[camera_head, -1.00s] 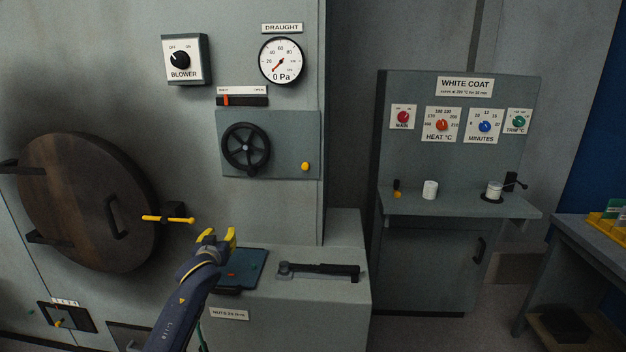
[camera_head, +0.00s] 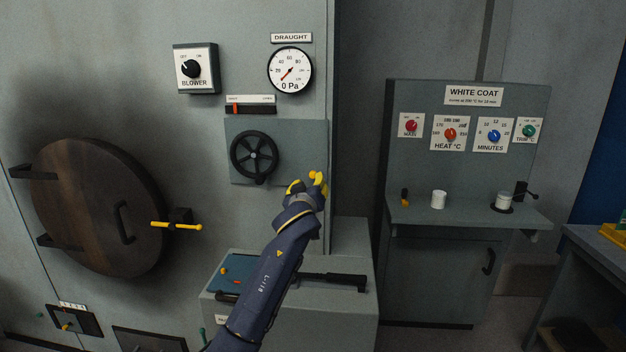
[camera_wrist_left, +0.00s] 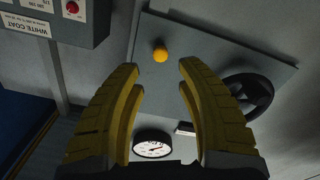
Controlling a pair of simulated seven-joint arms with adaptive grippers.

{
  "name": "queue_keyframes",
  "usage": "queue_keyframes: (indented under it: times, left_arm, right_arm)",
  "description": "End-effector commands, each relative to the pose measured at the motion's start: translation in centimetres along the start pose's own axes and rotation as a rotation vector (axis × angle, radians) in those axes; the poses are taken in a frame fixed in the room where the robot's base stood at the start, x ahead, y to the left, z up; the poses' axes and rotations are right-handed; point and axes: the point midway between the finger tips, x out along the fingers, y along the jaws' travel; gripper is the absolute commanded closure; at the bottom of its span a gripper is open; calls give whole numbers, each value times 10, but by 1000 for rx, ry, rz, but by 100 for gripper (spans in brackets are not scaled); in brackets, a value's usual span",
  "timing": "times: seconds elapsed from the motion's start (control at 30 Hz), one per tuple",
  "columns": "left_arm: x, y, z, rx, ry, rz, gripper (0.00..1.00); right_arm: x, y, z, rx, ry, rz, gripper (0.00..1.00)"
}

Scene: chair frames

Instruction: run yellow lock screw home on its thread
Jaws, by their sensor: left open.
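The yellow lock screw (camera_head: 312,175) is a small round knob at the lower right of the grey panel that carries the black handwheel. In the head view my left gripper (camera_head: 308,184) is at it and partly covers it. In the left wrist view the screw (camera_wrist_left: 160,56) shows whole, centred just beyond the gap between my two yellow fingers (camera_wrist_left: 160,68). My left gripper is open, with nothing between its fingers. Contact with the screw does not show. The screw's thread is hidden. My right gripper is not in view.
The black handwheel (camera_head: 254,155) is left of the screw on the same panel (camera_head: 289,135). Below is a ledge with a blue tray (camera_head: 236,269) and a black tool (camera_head: 345,281), partly behind my arm. A round door (camera_head: 85,205) with a yellow-handled latch (camera_head: 178,226) is at left.

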Motion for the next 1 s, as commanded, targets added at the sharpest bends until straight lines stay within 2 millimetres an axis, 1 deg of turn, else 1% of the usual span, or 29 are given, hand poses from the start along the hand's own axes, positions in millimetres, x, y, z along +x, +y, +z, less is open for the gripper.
queue_keyframes:
  times: [0.33,0.5,0.7,0.73,1.0]
  left_arm:
    - [43,-1,-1,3,0,-1,63]
    - [60,-2,-1,4,1,-2,63]
    - [75,-1,0,3,0,-2,63]
    - [75,-1,0,1,0,0,61]
    - [74,-1,0,1,0,0,92]
  right_arm:
    - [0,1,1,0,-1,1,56]
    - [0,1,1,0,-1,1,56]
    - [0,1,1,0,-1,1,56]
    - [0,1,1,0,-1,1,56]
    - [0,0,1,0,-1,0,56]
